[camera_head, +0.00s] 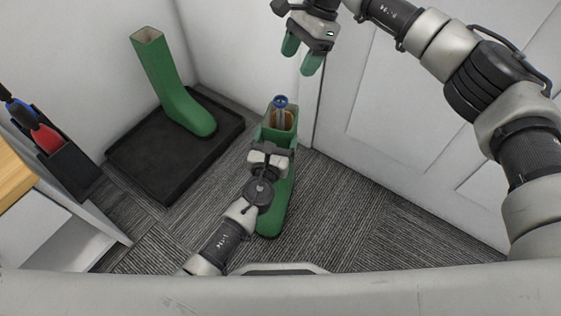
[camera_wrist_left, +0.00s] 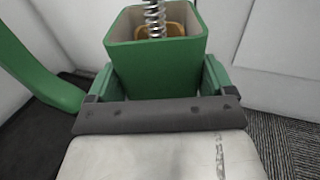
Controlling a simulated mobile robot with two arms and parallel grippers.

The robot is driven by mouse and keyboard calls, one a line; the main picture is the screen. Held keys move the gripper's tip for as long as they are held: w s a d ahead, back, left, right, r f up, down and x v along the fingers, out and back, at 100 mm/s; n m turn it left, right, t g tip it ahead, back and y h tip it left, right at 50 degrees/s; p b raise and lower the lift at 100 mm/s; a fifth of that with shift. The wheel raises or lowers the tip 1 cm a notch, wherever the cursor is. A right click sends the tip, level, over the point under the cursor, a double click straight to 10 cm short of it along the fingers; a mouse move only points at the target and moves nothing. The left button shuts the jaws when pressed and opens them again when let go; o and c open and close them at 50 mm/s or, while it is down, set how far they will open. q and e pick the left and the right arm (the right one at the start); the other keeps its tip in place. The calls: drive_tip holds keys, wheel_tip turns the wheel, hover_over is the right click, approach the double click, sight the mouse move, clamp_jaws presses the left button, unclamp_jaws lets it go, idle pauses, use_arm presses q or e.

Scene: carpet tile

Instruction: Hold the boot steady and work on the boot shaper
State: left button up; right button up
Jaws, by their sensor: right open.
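A green boot (camera_head: 272,215) stands upright on the carpet, its shaft opening facing up. The boot shaper sits inside the shaft; its blue-topped handle (camera_head: 280,101) sticks up out of the opening. In the left wrist view its metal screw (camera_wrist_left: 155,18) and tan body (camera_wrist_left: 174,29) show within the boot shaft (camera_wrist_left: 158,68). My left gripper (camera_head: 271,142) has its green fingers on both sides of the shaft, seemingly closed against it. My right gripper (camera_head: 301,55) is open and empty, above and beyond the boot, apart from the handle. The shaper's lower part is hidden.
A second green boot (camera_head: 165,80) stands on a black tray (camera_head: 150,178) at the left. A dark holder (camera_head: 68,168) with red- and blue-handled items is at the far left beside a wooden top (camera_head: 12,178). A white door (camera_head: 400,130) is behind at right.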

use_arm(q)
drive_tip(key=o, duration=0.3)
drive_tip(key=v, duration=1.2)
